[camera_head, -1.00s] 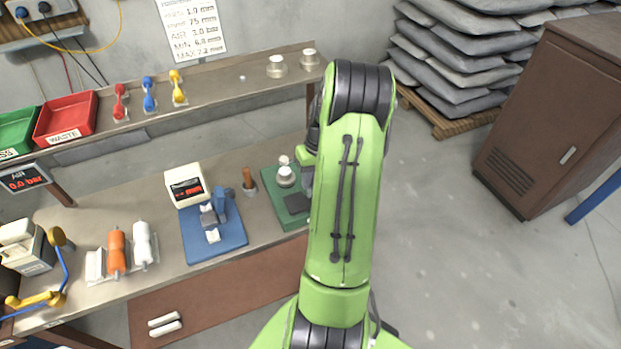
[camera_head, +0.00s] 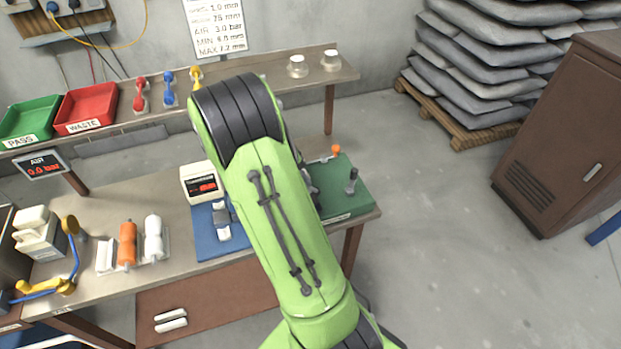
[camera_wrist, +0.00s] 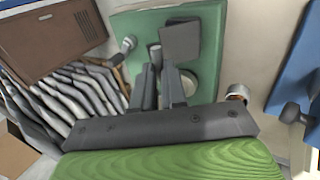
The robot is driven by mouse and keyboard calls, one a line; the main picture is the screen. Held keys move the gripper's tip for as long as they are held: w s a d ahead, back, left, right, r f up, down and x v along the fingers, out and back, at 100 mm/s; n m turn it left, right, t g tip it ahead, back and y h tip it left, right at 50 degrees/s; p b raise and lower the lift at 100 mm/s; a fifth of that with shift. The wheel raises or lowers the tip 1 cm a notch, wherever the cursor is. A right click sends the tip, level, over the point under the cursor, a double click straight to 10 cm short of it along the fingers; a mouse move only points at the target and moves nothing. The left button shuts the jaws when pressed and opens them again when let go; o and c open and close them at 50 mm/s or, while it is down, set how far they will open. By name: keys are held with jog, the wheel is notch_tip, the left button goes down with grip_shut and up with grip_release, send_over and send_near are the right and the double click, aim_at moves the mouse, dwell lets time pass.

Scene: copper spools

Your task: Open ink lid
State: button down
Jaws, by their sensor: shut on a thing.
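My gripper (camera_wrist: 159,68) shows in the wrist view, its fingers shut on a small grey knob (camera_wrist: 154,50) over the green base (camera_wrist: 135,22). The knob touches or overlaps the left edge of a dark grey square plate (camera_wrist: 181,42), probably the ink lid. The plate looks raised or tilted; its exact angle is unclear. In the head view the green base (camera_head: 335,205) is partly visible, with an orange knob (camera_head: 336,150) and a dark handle (camera_head: 352,181); my arm hides the gripper and the lid.
The blue fixture (camera_head: 215,243) and white display box (camera_head: 200,182) stand left of my arm.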

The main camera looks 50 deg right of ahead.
jog(key=w+a+f+g+h, duration=0.3)
jog(key=w+a+f+h, duration=0.1)
jog(key=a, duration=0.4)
jog(key=shift+w+f+g+h+p, duration=0.15)
jog(key=shift+w+g+h+p, duration=0.15)
jog(key=shift+h, duration=0.5)
jog(key=shift+s, duration=0.1)
jog(key=c, duration=1.5)
grip_release()
jog(key=o, duration=0.3)
jog(key=shift+d, duration=0.2)
jog(key=shift+o, duration=0.2)
